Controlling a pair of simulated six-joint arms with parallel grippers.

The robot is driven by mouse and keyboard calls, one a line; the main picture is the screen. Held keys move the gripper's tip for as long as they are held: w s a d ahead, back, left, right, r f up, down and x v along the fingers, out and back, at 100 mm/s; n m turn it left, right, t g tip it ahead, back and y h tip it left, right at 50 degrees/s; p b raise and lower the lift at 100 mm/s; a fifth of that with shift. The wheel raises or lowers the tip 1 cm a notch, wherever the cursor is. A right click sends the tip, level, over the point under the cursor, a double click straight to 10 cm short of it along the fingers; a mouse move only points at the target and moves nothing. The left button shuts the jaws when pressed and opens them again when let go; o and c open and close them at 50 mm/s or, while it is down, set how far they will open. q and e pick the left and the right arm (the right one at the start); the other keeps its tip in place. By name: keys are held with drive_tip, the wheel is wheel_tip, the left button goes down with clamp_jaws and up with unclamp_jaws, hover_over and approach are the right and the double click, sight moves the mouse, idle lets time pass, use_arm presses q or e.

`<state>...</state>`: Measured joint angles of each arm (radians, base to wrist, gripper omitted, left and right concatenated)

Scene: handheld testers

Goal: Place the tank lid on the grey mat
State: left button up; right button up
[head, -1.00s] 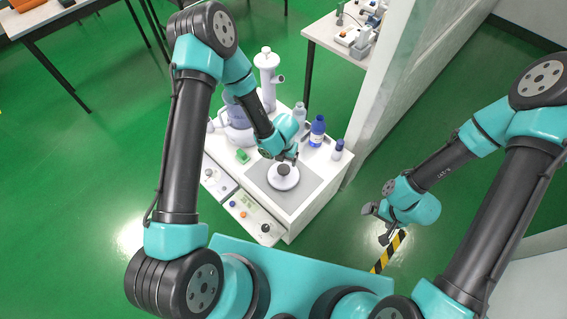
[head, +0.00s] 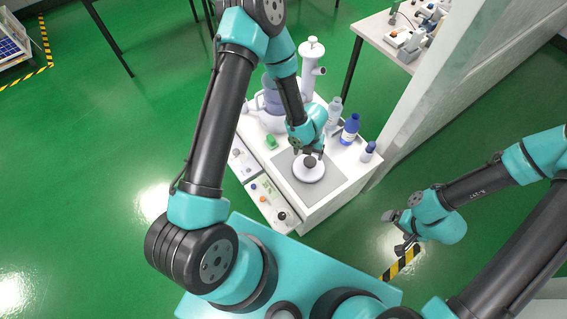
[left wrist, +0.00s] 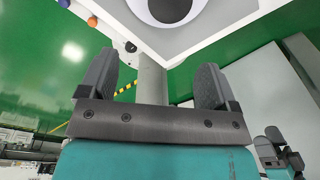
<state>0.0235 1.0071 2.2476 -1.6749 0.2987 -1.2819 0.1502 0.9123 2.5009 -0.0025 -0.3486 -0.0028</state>
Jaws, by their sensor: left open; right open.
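The tank lid (head: 309,174), a white disc with a dark knob, lies on the grey mat (head: 343,184) on top of the white cart. It also shows cut off at the top of the left wrist view (left wrist: 148,14), with part of the mat around it (left wrist: 222,14). My left gripper (head: 307,152) is just behind the lid in the head view. Its two fingers (left wrist: 155,78) are apart with nothing between them, and the knob is outside them. My right gripper (head: 399,231) is open and empty, off to the right of the cart over the floor.
A blue-labelled bottle (head: 350,130), a clear bottle (head: 334,112) and a small dark-capped bottle (head: 368,152) stand at the cart's right. A tall white column (head: 310,75) stands behind. A control box (head: 262,192) is at front left. A pale partition (head: 440,90) rises at right.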

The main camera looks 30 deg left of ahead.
use_arm(q)
drive_tip(key=s+a+n+h, duration=0.1)
drive_tip(key=s+n, duration=0.3)
drive_tip(key=n, duration=0.8)
drive_tip(key=s+a+r+n+t+h, duration=0.1)
drive_tip(key=s+a+n, duration=0.3)
drive_tip(key=n, duration=0.8)
drive_tip(key=s+a+n+h, duration=0.1)
drive_tip(key=s+n, duration=0.4)
drive_tip(key=n, duration=0.6)
drive_tip(key=shift+s+a+r+n+t, duration=0.35)
drive_tip(key=shift+a+r+n+t, duration=0.05)
drive_tip(key=shift+a, duration=0.5)
